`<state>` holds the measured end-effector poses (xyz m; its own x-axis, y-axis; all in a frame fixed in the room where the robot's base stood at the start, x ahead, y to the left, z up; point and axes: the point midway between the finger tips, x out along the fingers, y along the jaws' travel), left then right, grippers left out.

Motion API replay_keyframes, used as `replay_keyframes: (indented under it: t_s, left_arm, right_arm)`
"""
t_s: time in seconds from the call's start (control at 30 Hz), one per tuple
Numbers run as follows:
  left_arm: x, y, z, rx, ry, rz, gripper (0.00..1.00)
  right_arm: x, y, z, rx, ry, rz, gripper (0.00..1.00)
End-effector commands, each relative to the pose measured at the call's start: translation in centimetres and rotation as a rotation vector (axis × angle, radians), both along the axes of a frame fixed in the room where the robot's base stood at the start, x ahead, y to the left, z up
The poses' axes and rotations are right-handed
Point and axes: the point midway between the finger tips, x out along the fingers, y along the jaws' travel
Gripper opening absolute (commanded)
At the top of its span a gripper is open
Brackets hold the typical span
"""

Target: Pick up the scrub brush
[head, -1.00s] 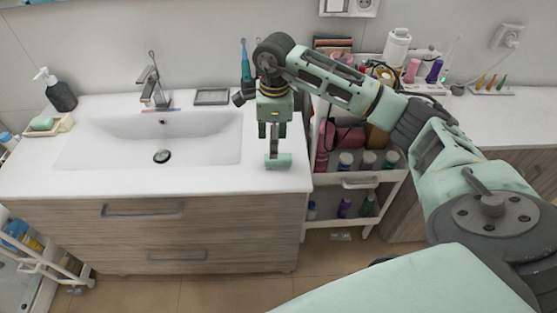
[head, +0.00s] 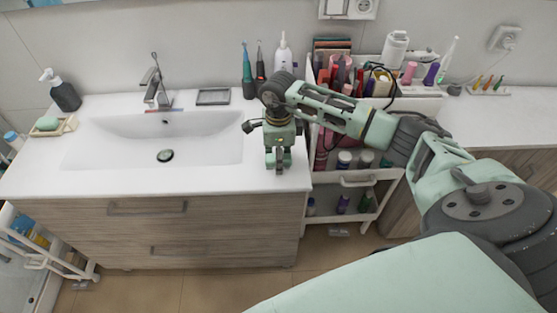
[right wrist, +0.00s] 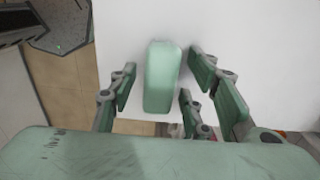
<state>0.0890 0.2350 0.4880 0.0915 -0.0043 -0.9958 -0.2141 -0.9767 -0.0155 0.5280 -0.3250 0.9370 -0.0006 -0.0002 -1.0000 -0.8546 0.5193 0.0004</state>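The scrub brush shows as a pale green, rounded block (right wrist: 162,76) in the right wrist view, over the white counter. My right gripper (right wrist: 166,92) is open, with finger pads on both sides of the block and a visible gap at each side. In the head view my right gripper (head: 278,163) points down at the counter's front right corner and hides most or all of the brush. My left gripper is in neither view.
The white sink counter (head: 215,178) has a basin to the left. A cosmetics cart (head: 357,181) full of bottles stands close on the right. Toothbrushes and a white bottle (head: 282,55) stand behind my right arm. A grey soap dish (head: 213,96) lies near the wall.

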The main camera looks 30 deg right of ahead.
Motion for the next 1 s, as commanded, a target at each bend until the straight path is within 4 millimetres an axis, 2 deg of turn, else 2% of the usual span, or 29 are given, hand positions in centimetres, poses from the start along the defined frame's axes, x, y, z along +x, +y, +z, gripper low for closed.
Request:
replay_keyframes:
  t_s: [0.07, 0.47, 0.77, 0.87, 1.0]
  left_arm:
    - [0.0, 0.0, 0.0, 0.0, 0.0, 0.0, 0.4]
    - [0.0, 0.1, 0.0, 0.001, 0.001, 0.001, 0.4]
    - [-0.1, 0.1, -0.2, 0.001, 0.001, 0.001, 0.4]
    - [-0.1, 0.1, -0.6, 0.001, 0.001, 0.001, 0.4]
    - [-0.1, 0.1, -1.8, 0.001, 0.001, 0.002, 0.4]
  right_arm:
    - [0.0, 0.0, 0.0, 0.0, 0.0, 0.0, 0.34]
    - [0.0, 0.0, 0.1, 0.0, 0.0, 0.0, 0.0]
    - [0.1, 0.0, 0.3, 0.0, -0.002, 0.0, 0.0]
    - [0.1, 0.0, 0.9, -0.001, -0.003, 0.001, 0.0]
    - [0.2, -0.1, 2.7, -0.001, -0.008, 0.0, 0.0]
